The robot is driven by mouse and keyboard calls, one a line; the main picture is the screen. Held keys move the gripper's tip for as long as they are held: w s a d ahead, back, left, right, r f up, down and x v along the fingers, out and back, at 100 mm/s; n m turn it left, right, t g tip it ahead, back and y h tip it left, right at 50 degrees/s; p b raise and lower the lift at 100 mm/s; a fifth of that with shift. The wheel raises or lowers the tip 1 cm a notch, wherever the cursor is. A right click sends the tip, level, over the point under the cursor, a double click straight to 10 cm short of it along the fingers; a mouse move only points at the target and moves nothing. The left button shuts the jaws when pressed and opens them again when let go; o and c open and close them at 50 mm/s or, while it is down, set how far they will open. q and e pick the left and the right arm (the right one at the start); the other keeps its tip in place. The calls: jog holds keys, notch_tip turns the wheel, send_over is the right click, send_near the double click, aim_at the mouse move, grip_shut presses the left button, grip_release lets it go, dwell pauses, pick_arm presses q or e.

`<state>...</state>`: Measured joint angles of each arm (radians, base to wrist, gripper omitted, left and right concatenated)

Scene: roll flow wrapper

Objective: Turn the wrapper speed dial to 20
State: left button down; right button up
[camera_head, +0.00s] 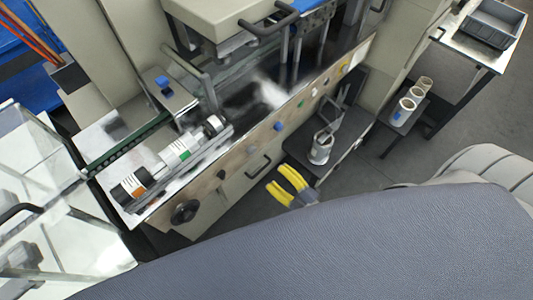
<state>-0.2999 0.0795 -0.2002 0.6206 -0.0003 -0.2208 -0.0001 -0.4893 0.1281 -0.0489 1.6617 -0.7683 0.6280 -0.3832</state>
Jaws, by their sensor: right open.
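The wrapper machine's front panel (240,150) runs diagonally across the middle of the head view and carries several knobs. A blue knob (279,126) sits near its middle, with a small green one (299,104) to the upper right. A dark knob (221,175) and a large black round knob (185,212) are at the lower left. I cannot tell which one is the speed dial, and no numbers are readable. My left gripper is not in view.
More white cups (404,110) stand farther right, near a table with a grey tray (492,22).

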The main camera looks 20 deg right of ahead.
aim_at(254, 152)
jog(key=s+d+r+m+h, duration=0.15)
jog(key=s+m, duration=0.25)
jog(key=m, duration=1.5)
jog(key=x, duration=1.7)
jog(key=shift+a+r, duration=0.25)
jog(key=shift+a, duration=0.05)
jog(key=shift+c, duration=0.5)
grip_shut()
